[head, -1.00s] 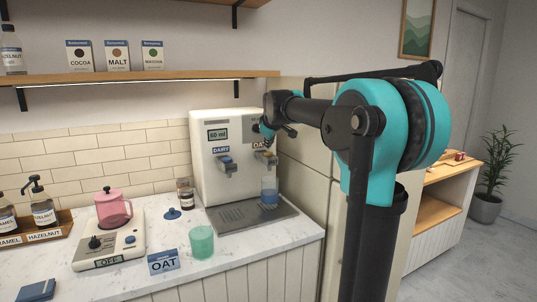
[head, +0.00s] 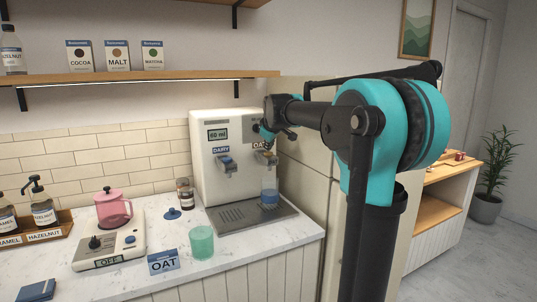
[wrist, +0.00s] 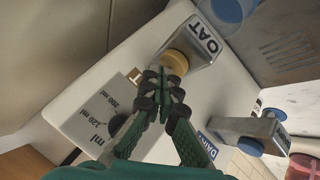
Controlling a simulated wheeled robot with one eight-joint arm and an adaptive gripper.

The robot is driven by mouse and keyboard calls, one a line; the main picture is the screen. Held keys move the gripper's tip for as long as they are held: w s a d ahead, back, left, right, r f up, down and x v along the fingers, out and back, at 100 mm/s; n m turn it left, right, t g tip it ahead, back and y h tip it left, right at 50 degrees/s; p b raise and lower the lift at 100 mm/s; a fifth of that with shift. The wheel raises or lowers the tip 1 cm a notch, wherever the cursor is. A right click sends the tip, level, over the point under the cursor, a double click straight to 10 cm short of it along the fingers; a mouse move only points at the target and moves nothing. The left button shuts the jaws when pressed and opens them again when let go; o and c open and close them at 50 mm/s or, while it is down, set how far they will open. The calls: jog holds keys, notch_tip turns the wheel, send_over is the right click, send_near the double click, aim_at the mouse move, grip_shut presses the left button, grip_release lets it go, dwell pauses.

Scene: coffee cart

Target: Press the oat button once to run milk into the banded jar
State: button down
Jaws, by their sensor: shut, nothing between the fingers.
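The white milk dispenser (head: 207,165) stands at the counter's right end; its display (head: 217,135) reads 60 ml. The oat tap (head: 266,157) is on its right side. In the wrist view, the OAT label (wrist: 206,39) is beside a round tan oat button (wrist: 174,62). My gripper (wrist: 168,80) is shut and empty, its fingertips right at the button; I cannot tell whether they touch it. The banded jar (head: 270,185), clear with blue at its lower part, stands under the oat tap on the drip tray (head: 235,217).
The dairy tap (head: 224,162) is left of the oat tap. A pink jug (head: 113,209) sits on a hotplate (head: 92,262).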

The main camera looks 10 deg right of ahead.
aim_at(269, 153)
jog(key=shift+f, duration=0.45)
dwell(0.4)
jog(key=shift+r, duration=0.95)
jog(key=shift+r, duration=2.5)
